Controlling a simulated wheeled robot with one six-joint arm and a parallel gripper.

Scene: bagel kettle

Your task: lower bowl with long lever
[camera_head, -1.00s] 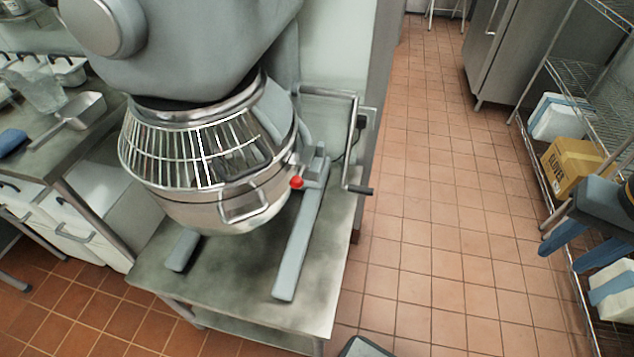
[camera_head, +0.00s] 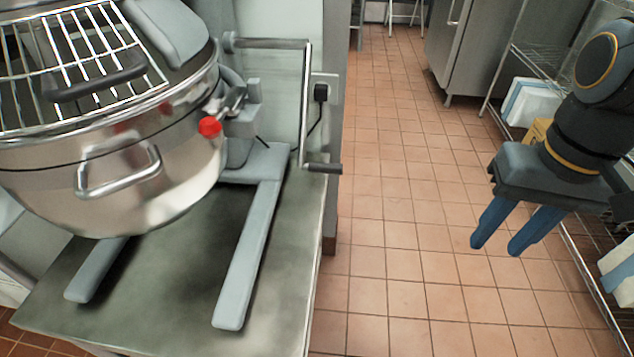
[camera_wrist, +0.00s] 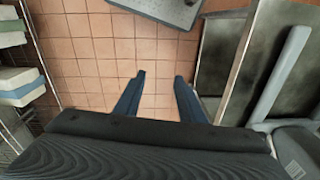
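The steel mixer bowl (camera_head: 120,170) with its wire guard (camera_head: 75,60) sits raised above the mixer's two grey base legs (camera_head: 250,255) in the head view. The long lever (camera_head: 304,105) is a bent crank on the mixer's right side. Its bar runs downward and ends in a dark handle (camera_head: 324,168) pointing right. My gripper (camera_head: 495,247) is at the right, well apart from the lever, with its two blue fingers spread and nothing between them. The open fingers also show over the floor in the wrist view (camera_wrist: 158,78); the lever is not clearly visible there.
The mixer stands on a steel table (camera_head: 185,290). A wire shelf (camera_head: 535,60) with boxes is at the right, behind my arm. A steel cabinet (camera_head: 465,50) stands at the back. The tiled floor (camera_head: 410,220) between table and shelf is clear.

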